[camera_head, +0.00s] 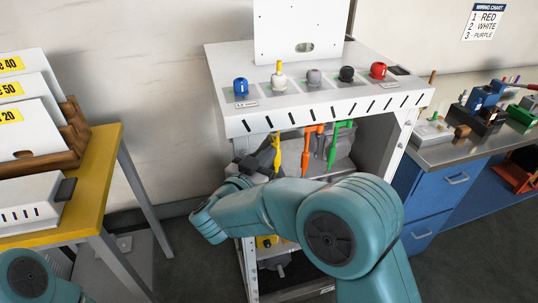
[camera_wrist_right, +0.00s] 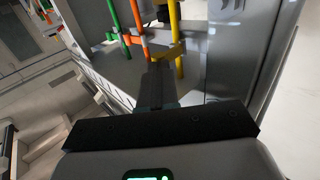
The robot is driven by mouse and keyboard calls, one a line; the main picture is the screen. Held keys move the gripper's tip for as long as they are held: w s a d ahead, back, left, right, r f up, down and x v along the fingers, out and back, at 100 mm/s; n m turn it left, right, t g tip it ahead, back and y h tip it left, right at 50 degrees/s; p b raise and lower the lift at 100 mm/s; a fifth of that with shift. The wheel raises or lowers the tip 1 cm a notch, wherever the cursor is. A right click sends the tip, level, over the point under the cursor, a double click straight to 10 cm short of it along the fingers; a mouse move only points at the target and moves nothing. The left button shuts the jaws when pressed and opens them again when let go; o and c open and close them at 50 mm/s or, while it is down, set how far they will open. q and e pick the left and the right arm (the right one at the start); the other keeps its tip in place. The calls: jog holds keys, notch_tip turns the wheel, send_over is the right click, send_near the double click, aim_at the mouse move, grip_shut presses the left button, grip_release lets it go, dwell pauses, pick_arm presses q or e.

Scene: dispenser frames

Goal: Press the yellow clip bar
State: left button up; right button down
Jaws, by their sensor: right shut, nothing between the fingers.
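The yellow clip bar (camera_head: 276,153) hangs under the front of the white dispenser frame, at the left end of a row of coloured bars. It also shows in the right wrist view as an upright yellow bar (camera_wrist_right: 178,30) with a yellow clip piece reaching left. My right gripper (camera_head: 262,163) is at the frame's opening, close by the yellow bar. In the right wrist view its shut, empty fingers (camera_wrist_right: 157,70) point at the yellow clip piece, just below it. I cannot tell whether they touch. My left gripper is out of view.
An orange bar (camera_head: 306,150) and a green bar (camera_head: 333,145) hang to the right. Coloured knobs, such as the blue one (camera_head: 241,87), stand on the frame's top. A yellow table (camera_head: 95,190) is at left; a metal bench (camera_head: 462,148) is at right.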

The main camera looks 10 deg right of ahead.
jog(key=shift+s+d+n+t+y+b, duration=0.2)
jog(key=shift+d+n+t+y+b, duration=0.15)
jog(key=shift+n+t+y, duration=0.2)
